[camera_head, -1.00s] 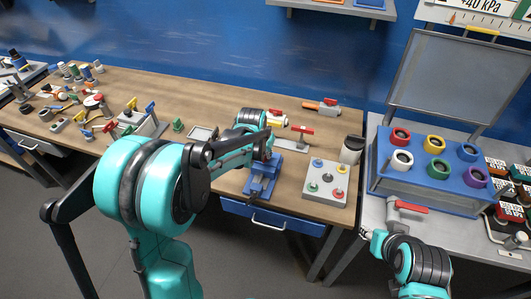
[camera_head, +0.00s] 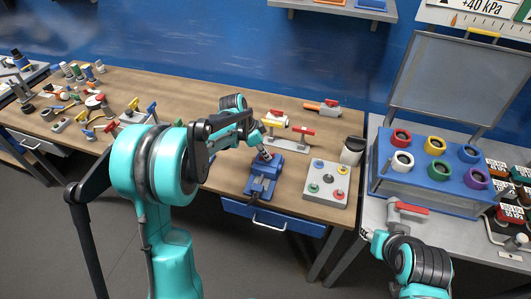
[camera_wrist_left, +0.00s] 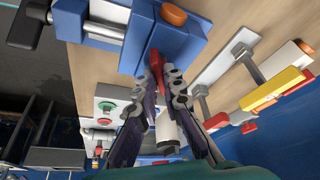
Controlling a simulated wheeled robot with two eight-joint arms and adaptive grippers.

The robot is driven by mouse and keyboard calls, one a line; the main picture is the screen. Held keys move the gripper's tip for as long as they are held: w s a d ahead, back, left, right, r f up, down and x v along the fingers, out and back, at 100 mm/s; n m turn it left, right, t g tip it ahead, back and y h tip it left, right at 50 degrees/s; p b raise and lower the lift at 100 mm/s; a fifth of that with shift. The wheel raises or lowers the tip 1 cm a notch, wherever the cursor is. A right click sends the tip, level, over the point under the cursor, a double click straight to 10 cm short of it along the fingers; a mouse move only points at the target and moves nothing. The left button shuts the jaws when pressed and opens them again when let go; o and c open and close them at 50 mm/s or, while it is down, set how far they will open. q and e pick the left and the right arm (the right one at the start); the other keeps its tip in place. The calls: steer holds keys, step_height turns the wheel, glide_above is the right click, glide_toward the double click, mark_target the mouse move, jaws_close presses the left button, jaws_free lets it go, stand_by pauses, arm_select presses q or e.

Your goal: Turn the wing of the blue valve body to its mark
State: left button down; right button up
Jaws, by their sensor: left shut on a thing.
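The blue valve body (camera_wrist_left: 165,42) shows in the left wrist view with a red wing (camera_wrist_left: 155,62) on its near side. It sits at the blue vise-like fixture, which in the head view (camera_head: 263,177) stands near the front edge of the wooden bench. My left gripper (camera_wrist_left: 160,80) is shut on the red wing, one finger on each side of it. In the head view my left gripper (camera_head: 264,153) is just above the fixture and hides the wing. Any mark is hidden or too small to tell. My right gripper (camera_head: 369,234) is at the lower right, its fingers too small to read.
A grey panel with coloured knobs (camera_head: 326,186) lies right of the fixture. Valves with yellow (camera_head: 274,122) and red (camera_head: 302,131) handles are behind it. A grey fitting with a red lever (camera_head: 408,208) stands close to my right gripper. A blue rack with coloured rings (camera_head: 432,187) is beyond.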

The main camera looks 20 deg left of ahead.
arm_select(q)
steer(key=m+g, duration=0.1)
steer(key=m, duration=0.2)
steer(key=m+g, duration=0.1)
steer(key=m, duration=0.2)
steer(key=shift+w+m, duration=0.2)
steer(key=shift+m, duration=0.1)
steer(key=shift+g, duration=0.3)
steer(key=c, duration=1.6)
jaws_free()
steer(key=shift+c, duration=0.2)
steer(key=shift+h, duration=0.3)
steer(key=v, duration=1.2)
